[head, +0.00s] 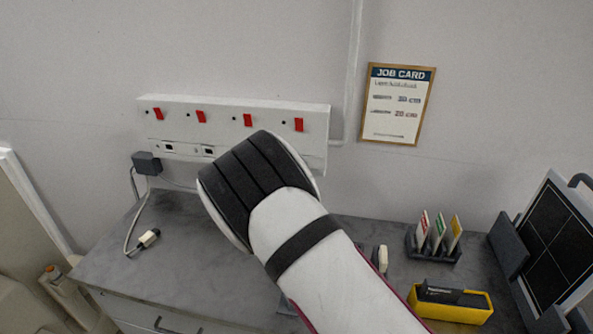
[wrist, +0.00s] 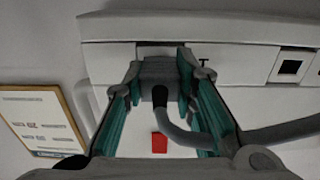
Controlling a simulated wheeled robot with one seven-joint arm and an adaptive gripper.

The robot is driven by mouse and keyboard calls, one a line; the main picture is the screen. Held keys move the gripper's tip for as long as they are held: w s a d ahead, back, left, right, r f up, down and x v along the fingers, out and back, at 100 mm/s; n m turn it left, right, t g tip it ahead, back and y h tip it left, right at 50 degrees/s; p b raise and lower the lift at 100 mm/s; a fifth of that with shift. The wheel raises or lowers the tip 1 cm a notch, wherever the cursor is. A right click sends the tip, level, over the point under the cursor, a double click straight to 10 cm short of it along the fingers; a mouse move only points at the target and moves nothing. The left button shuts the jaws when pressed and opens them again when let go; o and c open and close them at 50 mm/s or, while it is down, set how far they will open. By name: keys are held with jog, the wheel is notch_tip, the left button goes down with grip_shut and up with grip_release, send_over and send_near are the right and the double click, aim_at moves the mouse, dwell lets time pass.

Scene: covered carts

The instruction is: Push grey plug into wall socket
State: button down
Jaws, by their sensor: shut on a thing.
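In the wrist view, which shows the scene upside down, my gripper (wrist: 163,82) is shut on the grey plug (wrist: 160,68). Its teal-padded fingers sit on both sides of the plug. A grey cable (wrist: 180,135) leaves the plug and bends to the right. The plug is at the white wall socket panel (wrist: 230,27); I cannot tell how far, if at all, it is in a socket. In the head view the panel (head: 232,105) has several red switches and dark socket openings. My arm hides the gripper, the plug and the panel's lower right there.
A dark adapter (head: 146,163) sits at the panel's left end, its cable ending in a pale connector (head: 149,238) on the grey worktop (head: 190,245). A card rack (head: 433,245), yellow tray (head: 480,308) and dark framed panel (head: 560,240) stand right. A job card (head: 397,105) hangs above.

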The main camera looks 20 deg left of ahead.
jog(key=shift+w, duration=0.25)
jog(key=c, duration=1.2)
grip_release()
jog(key=shift+c, duration=0.2)
jog(key=s, duration=1.2)
jog(key=shift+d, duration=0.3)
